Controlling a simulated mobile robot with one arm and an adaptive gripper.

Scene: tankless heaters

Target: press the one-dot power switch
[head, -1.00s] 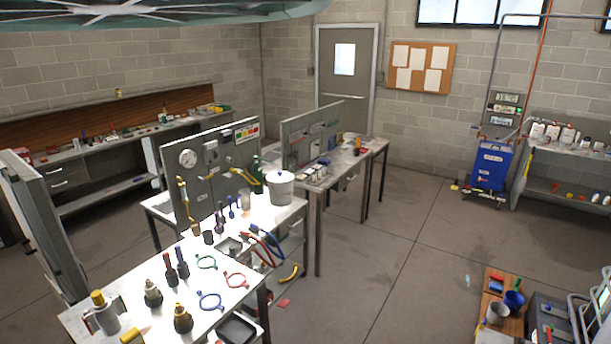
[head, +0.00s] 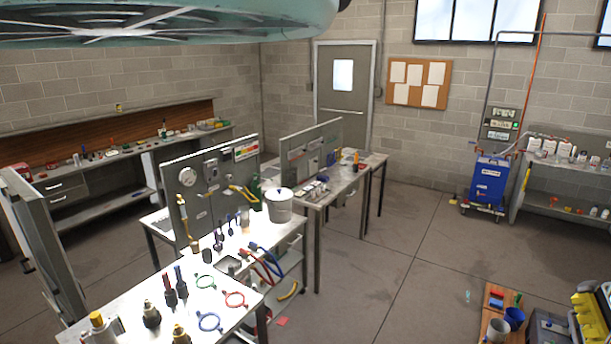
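No switch with one dot can be made out in the head view. A wall panel (head: 502,122) with several small labelled units hangs on the back wall at the right, and one green spot shows on it. It is too small to read for dots or switches. An upright grey board (head: 209,185) on the long white bench carries a round gauge (head: 187,176) and small fittings, with no clear switch. My gripper is not in view.
The long white bench (head: 225,330) with tools fills the lower left. A second bench (head: 345,178) stands behind it. A blue wheeled unit (head: 489,180) stands below the wall panel. Open floor (head: 400,260) lies in the middle. A teal spoked ring (head: 180,25) spans the top left.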

